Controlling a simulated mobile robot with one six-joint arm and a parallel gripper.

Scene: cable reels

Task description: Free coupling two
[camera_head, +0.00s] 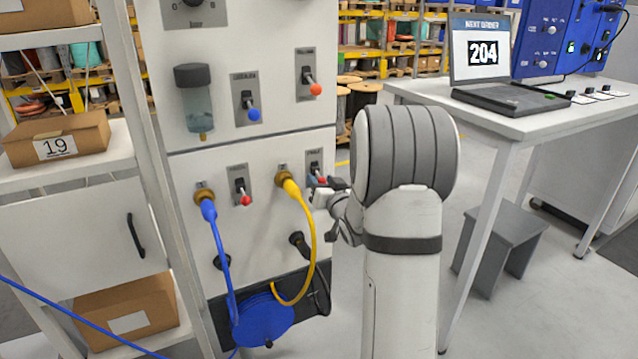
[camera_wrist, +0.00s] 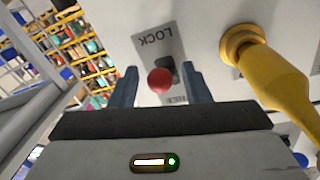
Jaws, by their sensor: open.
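My gripper (camera_head: 322,197) is at the lower right of the white panel. In the wrist view, its two open fingers (camera_wrist: 160,78) stand on either side of a red-knobbed lever (camera_wrist: 160,80), with gaps visible on both sides. The lever's plate (camera_wrist: 155,42) reads LOCK, upside down; a second word is partly hidden. In the head view, this lever (camera_head: 321,181) is right of the yellow coupling (camera_head: 291,188), which is seated in a brass port. The yellow coupling also shows in the wrist view (camera_wrist: 272,75). A blue coupling (camera_head: 208,210) sits in another port to the left, beside its own red-knobbed lever (camera_head: 244,198).
Yellow and blue hoses hang toward a blue reel (camera_head: 263,320) below. Two more levers (camera_head: 308,80) (camera_head: 249,108) and a filter bowl (camera_head: 197,100) are higher on the panel. A desk with a laptop (camera_head: 485,55) showing 204 stands right. A shelf with boxes (camera_head: 57,138) is left.

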